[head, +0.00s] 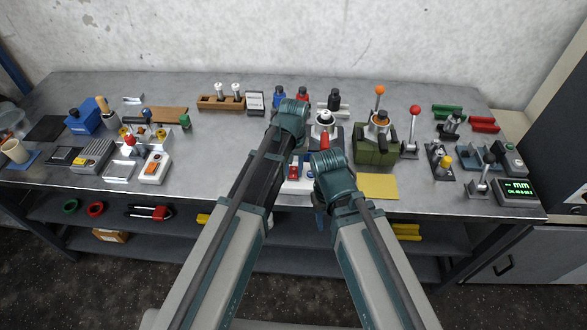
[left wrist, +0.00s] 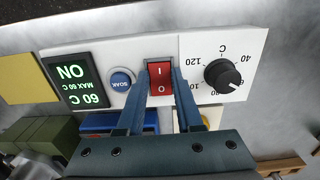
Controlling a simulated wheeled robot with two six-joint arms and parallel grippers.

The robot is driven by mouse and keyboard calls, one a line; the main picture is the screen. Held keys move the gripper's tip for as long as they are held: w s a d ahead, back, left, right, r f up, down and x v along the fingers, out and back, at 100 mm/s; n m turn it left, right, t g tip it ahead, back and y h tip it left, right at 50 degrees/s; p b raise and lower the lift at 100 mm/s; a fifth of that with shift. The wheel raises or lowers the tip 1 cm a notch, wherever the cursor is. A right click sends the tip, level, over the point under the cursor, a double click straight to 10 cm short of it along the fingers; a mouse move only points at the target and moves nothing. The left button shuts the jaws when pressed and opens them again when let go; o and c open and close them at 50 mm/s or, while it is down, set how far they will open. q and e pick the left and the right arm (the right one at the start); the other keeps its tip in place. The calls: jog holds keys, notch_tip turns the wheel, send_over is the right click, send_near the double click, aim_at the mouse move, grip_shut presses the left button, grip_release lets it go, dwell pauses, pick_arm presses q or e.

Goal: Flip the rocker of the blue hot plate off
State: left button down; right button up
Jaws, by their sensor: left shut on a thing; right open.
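The blue hot plate shows in the left wrist view as a blue body (left wrist: 112,122) behind a white front panel (left wrist: 225,45). The panel carries a red rocker (left wrist: 160,82) marked I and O, seen upside down. The display (left wrist: 75,84) reads 60 C and ON. My left gripper (left wrist: 159,66) has a finger on each side of the rocker and is shut on it. In the head view my left arm's wrist (head: 292,115) hides much of the hot plate. My right gripper (head: 320,214) is open, low at the table's front edge; its fingertips are mostly hidden.
On the panel, a blue SOAK button (left wrist: 121,81) and a black dial (left wrist: 223,77) flank the rocker. A yellow mat (head: 378,187) lies right of my right arm. A green device (head: 376,150) stands behind it. A white box with an orange switch (head: 154,168) is at left.

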pick_arm(q)
jog(key=shift+w+d+g, duration=0.1)
jog(key=shift+w+g, duration=0.45)
jog(key=shift+g, duration=0.25)
jog(key=shift+g+b, duration=0.4)
jog(key=shift+g, duration=0.2)
jog(key=shift+s+g, duration=0.1)
jog(key=shift+g, duration=0.2)
jog(key=c, duration=0.6)
grip_release()
jog(key=shift+o, duration=0.2)
jog(key=shift+r, duration=0.15)
